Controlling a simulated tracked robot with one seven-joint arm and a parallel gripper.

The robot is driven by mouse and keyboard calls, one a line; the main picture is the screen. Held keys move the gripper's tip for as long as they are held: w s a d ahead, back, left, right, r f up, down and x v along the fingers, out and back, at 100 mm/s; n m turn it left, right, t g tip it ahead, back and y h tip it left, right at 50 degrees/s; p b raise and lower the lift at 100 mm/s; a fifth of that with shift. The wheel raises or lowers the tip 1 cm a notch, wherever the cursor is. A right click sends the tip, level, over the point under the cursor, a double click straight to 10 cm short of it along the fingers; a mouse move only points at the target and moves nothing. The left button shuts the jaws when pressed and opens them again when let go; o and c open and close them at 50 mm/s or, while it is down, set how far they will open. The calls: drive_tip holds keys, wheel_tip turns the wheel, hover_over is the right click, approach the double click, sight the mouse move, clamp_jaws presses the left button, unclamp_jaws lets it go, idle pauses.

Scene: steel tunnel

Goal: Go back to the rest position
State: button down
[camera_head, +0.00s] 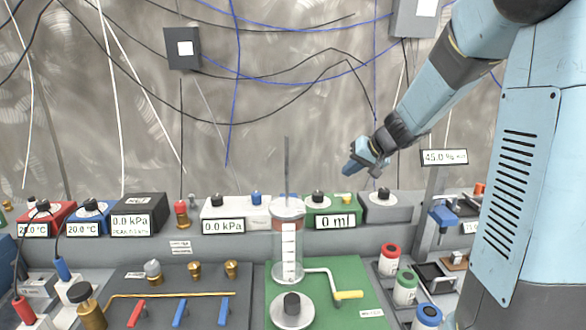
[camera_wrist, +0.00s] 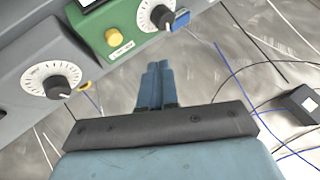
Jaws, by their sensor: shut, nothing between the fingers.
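My gripper (camera_head: 361,164) is raised in the upper right of the head view, in front of the wall and above the back row of instruments. In the wrist view its two blue fingers (camera_wrist: 160,68) are together with nothing between them. It points towards the green instrument box (camera_wrist: 120,35) with a yellow button and a white dial. A grey box (camera_wrist: 28,68) with a black knob is beside it. The fingers appear apart from both boxes in the head view.
A clear graduated cylinder (camera_head: 289,245) with a tall rod stands on a green board (camera_head: 350,312). Capped jars (camera_head: 405,287) stand at the right. Cables hang along the wall, and a dark wall box (camera_head: 184,48) is at upper left.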

drive_tip(key=s+a+r+n+g+h, duration=0.1)
drive_tip(key=s+r, duration=0.2)
drive_tip(key=s, duration=0.5)
drive_tip(key=s+a+r+n, duration=0.1)
drive_tip(key=s+a+r, duration=0.15)
drive_tip(key=s, duration=0.55)
drive_tip(key=s+d+h, duration=0.2)
drive_tip(key=s, duration=0.5)
drive_tip(key=s+d+h, duration=0.2)
drive_tip(key=s, duration=0.6)
drive_tip(key=shift+s+d+r+m, duration=0.2)
drive_tip(key=shift+d+m, duration=0.05)
drive_tip(key=shift+m, duration=0.15)
